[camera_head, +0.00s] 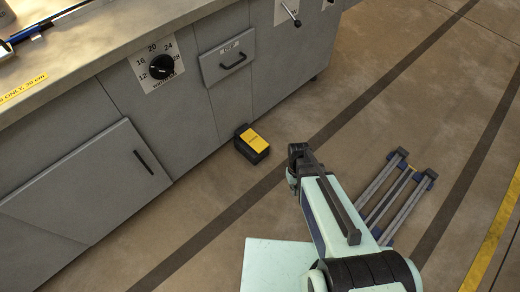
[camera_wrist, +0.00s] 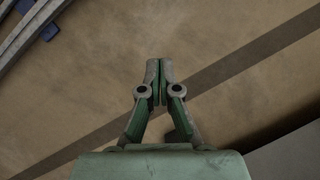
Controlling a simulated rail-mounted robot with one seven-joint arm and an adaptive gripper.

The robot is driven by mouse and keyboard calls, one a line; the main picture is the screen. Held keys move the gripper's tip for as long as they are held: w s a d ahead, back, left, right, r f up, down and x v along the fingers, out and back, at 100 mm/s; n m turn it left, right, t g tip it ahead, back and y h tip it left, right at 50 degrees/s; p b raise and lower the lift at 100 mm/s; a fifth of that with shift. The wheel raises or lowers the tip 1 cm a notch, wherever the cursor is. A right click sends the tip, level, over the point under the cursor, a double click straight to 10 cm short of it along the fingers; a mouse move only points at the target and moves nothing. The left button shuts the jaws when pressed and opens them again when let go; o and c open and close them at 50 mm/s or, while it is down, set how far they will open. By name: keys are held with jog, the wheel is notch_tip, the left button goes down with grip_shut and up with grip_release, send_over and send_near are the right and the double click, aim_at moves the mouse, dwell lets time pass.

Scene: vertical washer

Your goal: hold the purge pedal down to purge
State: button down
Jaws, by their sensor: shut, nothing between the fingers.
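The purge pedal (camera_head: 252,144) is a small black box with a yellow top. It sits on the floor near the foot of the grey cabinet in the head view. The wrist view does not show it. My arm's end is to the right of the pedal in the head picture and looks apart from it; my fingers are hard to make out there. In the wrist view my gripper (camera_wrist: 160,70) is shut and empty, its fingertips together over bare brown floor with a dark stripe.
The grey cabinet (camera_head: 165,110) has a dial (camera_head: 161,67), a drawer (camera_head: 228,58) and a door with a black handle. Grey rails with blue ends (camera_head: 392,198) lie on the floor to the right. The floor between the pedal and my arm looks clear.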

jog(key=w+a+f+n+t+b, duration=0.15)
jog(key=w+a+n+b, duration=0.3)
jog(key=w, duration=0.45)
jog(key=w+a+f+n+t+b, duration=0.1)
jog(key=w+a+f+n+b, duration=0.15)
jog(key=w+a+b, duration=0.45)
notch_tip(320, 180, up, 6)
jog(key=f+n+t+b, duration=0.1)
jog(key=n+b, duration=0.1)
jog(key=n, duration=1.1)
send_over(260, 145)
jog(key=n, duration=0.4)
jog(key=shift+s+r+y, duration=0.1)
jog(key=shift+r+y, duration=0.05)
jog(key=shift+y, duration=0.15)
notch_tip(260, 145, down, 14)
jog(key=b, duration=0.6)
jog(key=shift+d, duration=0.1)
